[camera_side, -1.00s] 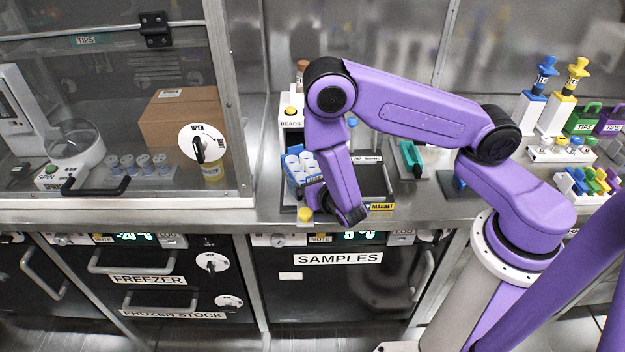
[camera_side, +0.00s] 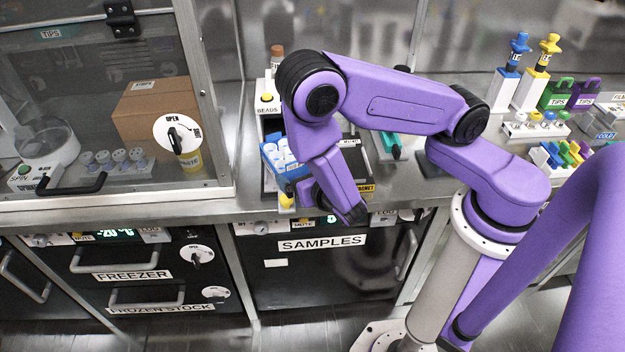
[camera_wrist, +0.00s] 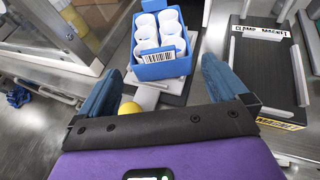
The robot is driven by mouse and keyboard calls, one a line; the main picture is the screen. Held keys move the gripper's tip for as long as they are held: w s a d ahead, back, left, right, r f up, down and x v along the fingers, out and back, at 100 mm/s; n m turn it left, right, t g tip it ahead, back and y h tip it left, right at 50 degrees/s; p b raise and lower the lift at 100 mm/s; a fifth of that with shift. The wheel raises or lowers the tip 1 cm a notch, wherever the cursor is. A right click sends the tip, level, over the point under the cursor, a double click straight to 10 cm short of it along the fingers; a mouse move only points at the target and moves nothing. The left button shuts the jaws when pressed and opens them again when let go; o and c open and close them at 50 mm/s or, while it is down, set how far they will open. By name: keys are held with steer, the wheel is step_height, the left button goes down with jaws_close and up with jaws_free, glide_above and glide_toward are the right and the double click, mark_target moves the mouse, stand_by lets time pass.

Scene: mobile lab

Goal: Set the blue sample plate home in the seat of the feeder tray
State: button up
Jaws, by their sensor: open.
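The blue sample plate (camera_wrist: 168,69) is a blue rack with several white tubes and a barcode label. It rests on the pale carriage of the feeder tray (camera_wrist: 146,98), over a dark track; I cannot tell whether it is fully in its seat. In the side view the plate (camera_side: 272,153) is partly covered by my arm. My gripper (camera_wrist: 161,66) is open and empty, its blue fingers spread left and right in front of the plate. A yellow knob (camera_wrist: 130,109) shows between them. In the side view my arm hides most of the fingers.
A dark clamp magnet tray (camera_wrist: 262,75) stands right of the plate. The BEADS unit (camera_side: 266,100) is behind it, and a glass-fronted cabinet (camera_side: 205,110) is to the left. The counter's front edge runs below. Pipettes (camera_side: 535,70) and tip boxes (camera_side: 572,95) stand far right.

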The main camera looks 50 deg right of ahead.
steer(key=s+d+r+m+g+h, duration=0.3)
steer(key=s+d+r+m+g, duration=0.3)
steer(key=s+r+m, duration=0.5)
steer(key=s+a+r+m+g+y, duration=0.1)
steer(key=s+r+m+g+y, duration=0.2)
steer(key=s+m+y, duration=0.1)
steer(key=s+a+r+m+g+y, duration=0.2)
steer(key=s+r+m+g+y, duration=0.1)
steer(key=s, duration=0.4)
steer(key=shift+s+a+r+m+y, duration=0.25)
steer(key=shift+m+y, duration=0.25)
steer(key=shift+y, duration=0.2)
steer(key=shift+w, duration=0.1)
